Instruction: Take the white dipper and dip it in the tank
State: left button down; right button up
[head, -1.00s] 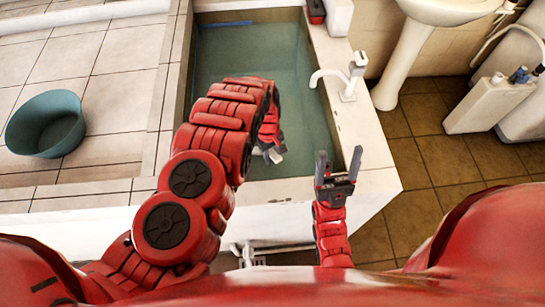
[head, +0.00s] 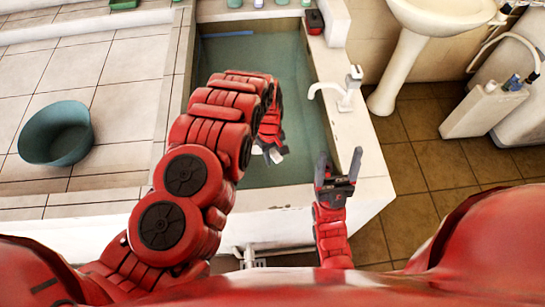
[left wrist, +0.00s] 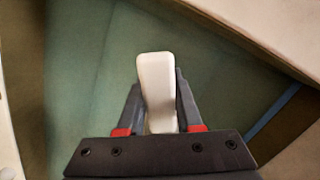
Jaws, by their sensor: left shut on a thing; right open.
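The tank (head: 305,120) is a white-walled basin of greenish water in the middle of the head view. My left gripper (head: 272,152) is over the near part of the tank, partly hidden by my left arm. It is shut on the white dipper, of which a small white part (head: 275,154) shows there. In the left wrist view the white dipper (left wrist: 156,85) stands between the two fingers of the left gripper (left wrist: 158,112), with green water behind it. I cannot tell whether it touches the water. My right gripper (head: 338,168) is open and empty, at the tank's near right corner.
A white tap (head: 345,90) stands on the tank's right wall. A teal tub (head: 56,130) sits on the tiled ledge at left. A white pedestal basin (head: 410,50) and a white container (head: 484,108) are at right. The brown tiled floor at right is partly clear.

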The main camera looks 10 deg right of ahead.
pick_arm(q)
notch_tip(320, 180, up, 8)
jog(key=p, duration=0.5)
jog(key=shift+w+r+p, duration=0.1)
jog(key=shift+r+p, duration=0.1)
jog(key=shift+p, duration=0.15)
notch_tip(320, 180, up, 8)
jog(key=t+p, duration=0.1)
jog(key=p, duration=0.8)
jog(key=shift+f+y, duration=0.25)
jog(key=shift+y, duration=0.05)
